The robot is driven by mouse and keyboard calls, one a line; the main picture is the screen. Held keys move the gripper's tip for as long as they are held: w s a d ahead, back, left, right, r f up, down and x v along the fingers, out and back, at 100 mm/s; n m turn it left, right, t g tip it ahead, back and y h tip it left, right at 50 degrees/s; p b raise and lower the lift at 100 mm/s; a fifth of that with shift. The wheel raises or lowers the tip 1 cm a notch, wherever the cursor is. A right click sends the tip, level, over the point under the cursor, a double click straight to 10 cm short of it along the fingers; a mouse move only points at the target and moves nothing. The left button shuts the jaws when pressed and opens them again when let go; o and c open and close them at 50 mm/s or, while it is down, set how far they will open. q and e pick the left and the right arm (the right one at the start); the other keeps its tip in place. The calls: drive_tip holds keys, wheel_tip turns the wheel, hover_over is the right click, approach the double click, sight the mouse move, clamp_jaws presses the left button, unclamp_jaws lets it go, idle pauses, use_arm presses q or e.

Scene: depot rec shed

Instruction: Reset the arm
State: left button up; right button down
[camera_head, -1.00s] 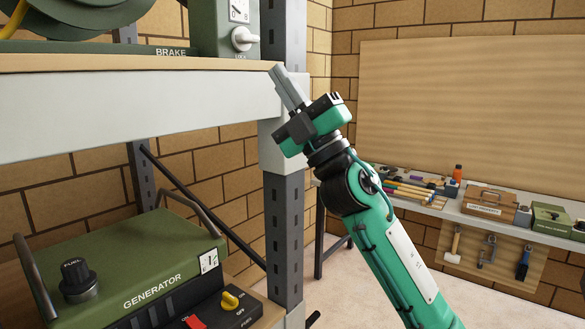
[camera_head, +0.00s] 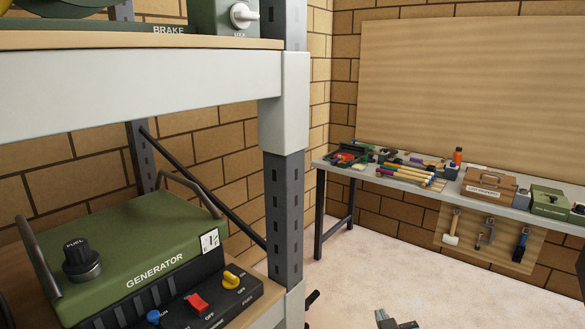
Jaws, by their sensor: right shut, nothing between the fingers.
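Only a small part of my right gripper (camera_head: 383,317) shows, at the bottom edge of the head view, right of centre. Its dark grey fingers are together with nothing between them, and a bit of green housing shows beside them. The rest of my right arm is below the frame. The gripper appears in front of the pale floor, apart from the shelf rack. My left gripper is not in view.
A rack with a grey post (camera_head: 284,205) and upper shelf (camera_head: 130,92) fills the left. A green generator (camera_head: 135,250) with a switch panel stands on its lower shelf. A workbench (camera_head: 400,178) with tools stands along the back wall. Floor between is clear.

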drive_tip(key=s+d+f+g, duration=0.1)
drive_tip(key=s+f+g, duration=0.3)
drive_tip(key=s+f, duration=0.45)
drive_tip(key=s+d+f+g+y, duration=0.15)
drive_tip(key=s+f+g, duration=0.3)
drive_tip(key=s, duration=0.75)
drive_tip(key=s+d+f+g+h, duration=0.1)
drive_tip(key=s+f+g, duration=0.2)
drive_tip(key=s+f, duration=0.55)
wheel_tip(320, 180, down, 30)
drive_tip(key=s+g, duration=0.1)
drive_tip(key=s, duration=0.1)
drive_tip(key=s+d+f, duration=0.1)
drive_tip(key=s+f, duration=0.8)
drive_tip(key=s+d+f+g, duration=0.1)
drive_tip(key=s+d+f, duration=0.1)
drive_tip(key=s+f, duration=0.7)
drive_tip(key=shift+s+d+f, duration=0.15)
drive_tip(key=shift+s+d, duration=0.15)
drive_tip(key=shift+s, duration=0.05)
drive_tip(key=shift+g, duration=0.25)
